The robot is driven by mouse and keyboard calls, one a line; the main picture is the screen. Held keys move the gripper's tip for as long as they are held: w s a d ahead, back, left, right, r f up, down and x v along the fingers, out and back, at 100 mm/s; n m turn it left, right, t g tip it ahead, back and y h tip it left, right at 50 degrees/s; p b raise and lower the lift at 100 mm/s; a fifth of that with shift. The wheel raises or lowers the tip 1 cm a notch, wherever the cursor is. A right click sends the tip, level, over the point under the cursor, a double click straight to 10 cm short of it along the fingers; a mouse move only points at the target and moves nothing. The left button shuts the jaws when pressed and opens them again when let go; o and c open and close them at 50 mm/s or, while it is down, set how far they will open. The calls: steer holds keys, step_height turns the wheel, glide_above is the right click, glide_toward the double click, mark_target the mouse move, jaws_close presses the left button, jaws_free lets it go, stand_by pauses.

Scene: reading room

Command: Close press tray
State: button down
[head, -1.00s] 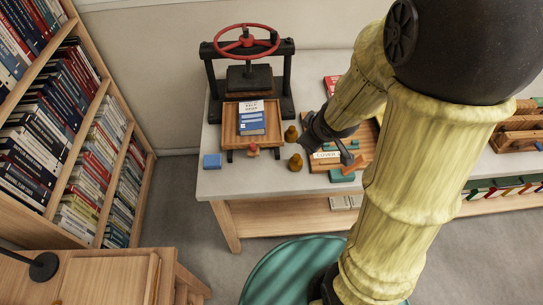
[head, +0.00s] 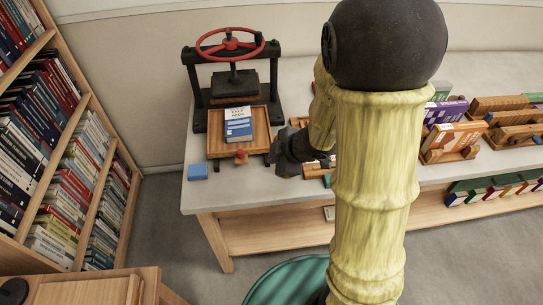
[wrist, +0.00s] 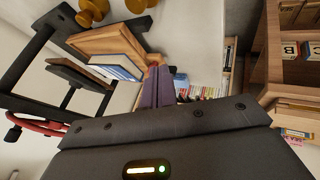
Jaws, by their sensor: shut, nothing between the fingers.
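The black press (head: 190,88) with a red wheel (head: 229,44) stands at the back left of the table. Its wooden tray (head: 216,146) is slid out toward the front, with a blue book (head: 238,127) lying on it. A red knob (head: 241,157) sits at the tray's front edge. My gripper (head: 279,165) is just right of the tray's front right corner, low over the table. In the wrist view my shut, empty fingers (wrist: 158,76) point toward the tray (wrist: 110,40) and book (wrist: 118,66). I cannot tell whether they touch the tray.
A small blue block (head: 197,172) lies left of the tray near the table's front edge. Yellow-brown knobbed pieces (wrist: 92,12) show beside the tray in the wrist view. Wooden racks with books (head: 452,140) stand at the right. A bookshelf (head: 75,130) is at the left.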

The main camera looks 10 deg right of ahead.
steer(key=b+x, duration=0.2)
steer(key=x, duration=0.7)
steer(key=shift+f+b, duration=0.1)
steer(key=shift+b, duration=0.3)
steer(key=w, duration=0.1)
steer(key=w+p, duration=0.1)
steer(key=shift+w+d+r, duration=0.1)
steer(key=shift+w+r, duration=0.15)
steer(key=shift+r, duration=0.15)
steer(key=shift+w+f, duration=0.1)
steer(key=shift+w, duration=0.5)
steer(key=shift+p, duration=0.3)
